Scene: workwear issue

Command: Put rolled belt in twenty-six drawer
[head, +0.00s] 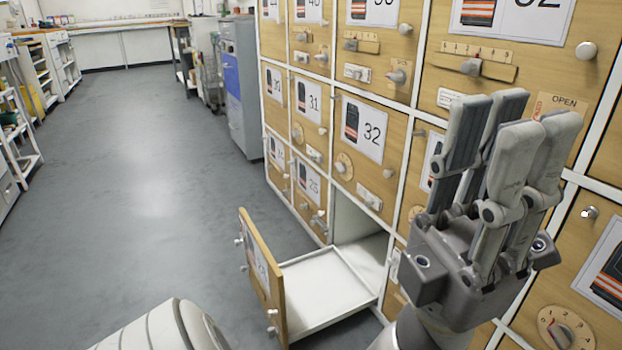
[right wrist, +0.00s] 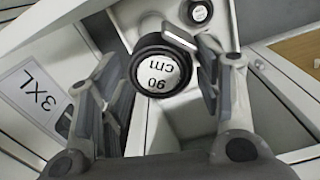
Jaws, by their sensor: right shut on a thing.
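A black rolled belt (right wrist: 163,67) with a round white "90 cm" label is between the fingers of my right gripper (right wrist: 160,85) in the right wrist view, shut on it. A pulled-out drawer (head: 325,295) with a wooden front stands low in the head view, below the "32" door and right of "25", which fits the twenty-six place. Its number is seen too slantwise to read. Its visible white floor is bare. My left gripper (head: 510,120) is open and empty, fingers up, in front of the cabinet at right. My right gripper is not visible in the head view.
The numbered wooden cabinet (head: 372,130) fills the right side, with projecting knobs and latches. A second black roll (right wrist: 201,12) lies behind in the right wrist view, near white bin walls and a "3XL" label (right wrist: 40,88). The grey floor (head: 150,170) at left is clear.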

